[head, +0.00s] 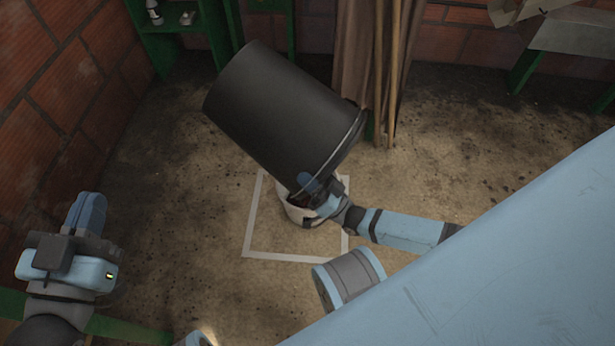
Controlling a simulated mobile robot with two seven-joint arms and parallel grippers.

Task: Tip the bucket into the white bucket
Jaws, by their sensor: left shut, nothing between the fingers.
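A large black bucket (278,105) is tilted steeply, with its mouth toward the lower right. The white bucket (296,214) stands on the floor below the black bucket's rim, partly hidden by it and by my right gripper. Something dark red shows inside the white bucket. My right gripper (314,186) is at the lower edge of the black bucket's rim and appears shut on it, holding it tilted. The inside of the black bucket is hidden. My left gripper (88,212) is shut and empty at the far left, well apart from both buckets.
A white taped square (290,258) on the floor surrounds the white bucket. Wooden poles (388,75) lean at the back wall. A green shelf (180,35) stands back left. A large blue surface (500,260) fills the lower right. The floor at right is clear.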

